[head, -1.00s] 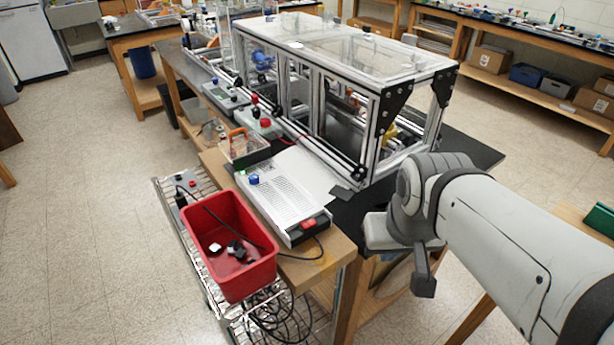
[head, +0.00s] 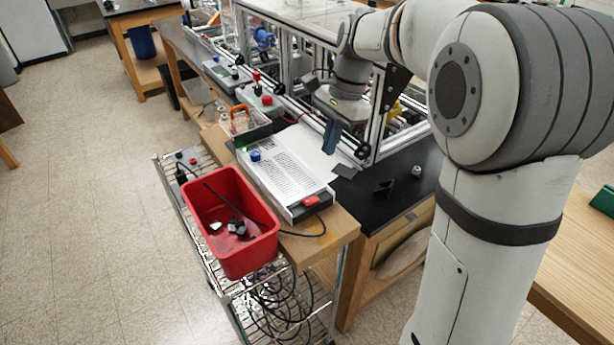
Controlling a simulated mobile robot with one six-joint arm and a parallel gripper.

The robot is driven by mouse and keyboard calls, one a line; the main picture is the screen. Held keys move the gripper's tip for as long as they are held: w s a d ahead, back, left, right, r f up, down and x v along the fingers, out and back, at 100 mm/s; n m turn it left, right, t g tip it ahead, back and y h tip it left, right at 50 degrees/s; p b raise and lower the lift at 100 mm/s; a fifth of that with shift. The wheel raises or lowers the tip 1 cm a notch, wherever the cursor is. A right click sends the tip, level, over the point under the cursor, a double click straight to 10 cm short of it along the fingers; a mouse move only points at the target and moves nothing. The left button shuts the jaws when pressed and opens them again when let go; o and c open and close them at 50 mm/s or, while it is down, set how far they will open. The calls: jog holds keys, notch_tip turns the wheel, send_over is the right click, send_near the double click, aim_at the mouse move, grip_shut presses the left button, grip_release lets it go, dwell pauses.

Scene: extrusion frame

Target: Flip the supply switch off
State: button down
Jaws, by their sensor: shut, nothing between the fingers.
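The supply is a flat white box (head: 288,178) with a printed top, lying on the wooden bench end. A red switch (head: 311,201) sits at its near end, in clear view; its on or off position is too small to tell. A blue knob (head: 255,156) and a small green light (head: 243,149) are at its far end. My gripper (head: 329,143) points down, shut and empty, above the bench between the supply and the extrusion frame. It is up and to the right of the switch, apart from it.
The extrusion frame (head: 372,135) stands close behind my gripper. A red bin (head: 205,228) with dark parts sits on a wire cart (head: 225,285) left of the supply. A black cable runs from the supply's near end. An orange-handled caddy (head: 262,128) stands beyond it.

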aim_at(308, 203)
jog(key=shift+w+a+f+m, duration=0.2)
jog(key=shift+w+a+m, duration=0.15)
jog(key=shift+w, duration=0.2)
jog(key=p+x, duration=0.1)
jog(key=x, duration=1.3)
jog(key=shift+s, duration=0.15)
